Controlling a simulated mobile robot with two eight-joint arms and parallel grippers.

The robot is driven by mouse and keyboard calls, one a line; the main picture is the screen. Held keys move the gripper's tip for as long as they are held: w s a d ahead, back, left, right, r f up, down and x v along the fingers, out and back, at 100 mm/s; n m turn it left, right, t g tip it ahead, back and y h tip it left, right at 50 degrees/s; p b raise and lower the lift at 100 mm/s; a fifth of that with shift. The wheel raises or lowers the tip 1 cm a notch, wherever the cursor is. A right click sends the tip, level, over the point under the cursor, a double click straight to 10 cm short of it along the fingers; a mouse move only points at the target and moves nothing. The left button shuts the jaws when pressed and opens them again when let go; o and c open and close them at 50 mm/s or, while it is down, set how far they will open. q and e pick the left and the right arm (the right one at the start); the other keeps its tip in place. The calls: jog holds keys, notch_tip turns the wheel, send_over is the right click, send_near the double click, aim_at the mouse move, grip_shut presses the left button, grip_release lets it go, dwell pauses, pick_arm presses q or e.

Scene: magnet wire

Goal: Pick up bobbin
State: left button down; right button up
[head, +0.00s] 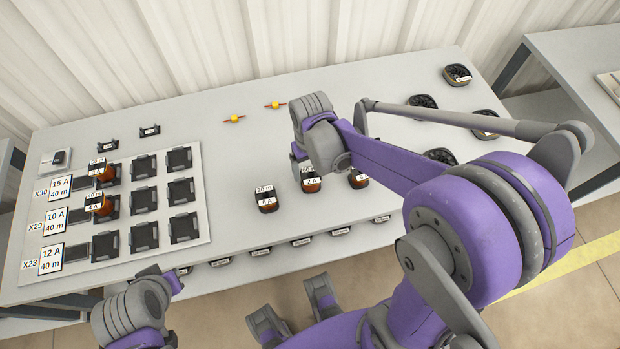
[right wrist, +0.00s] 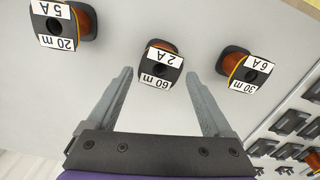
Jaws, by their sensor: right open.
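Three bobbins with orange wire and white labels stand in a row on the grey table. The 60 m 2 A bobbin (head: 311,184) is the middle one. The 30 m 6 A bobbin (head: 267,201) is to its left, and the 20 m 5 A bobbin (head: 358,180) to its right, partly behind my arm. My right gripper (right wrist: 158,76) is open and empty. In the right wrist view, the 60 m bobbin (right wrist: 160,65) lies just beyond and between its fingertips. My left gripper (head: 163,275) is at the lower left, its jaws unclear.
At the left, a board (head: 203,205) carries several black holders, two with bobbins, beside X30, X29 and X23 cards. Two orange-yellow pieces (head: 275,105) lie at the back. Several black round containers (head: 457,75) stand at the right. Labelled slots line the front edge.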

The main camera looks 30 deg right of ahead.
aim_at(311, 175)
notch_tip(311, 175, down, 5)
jog(key=shift+s+r+b, duration=0.1)
jog(key=shift+b, duration=0.2)
grip_shut()
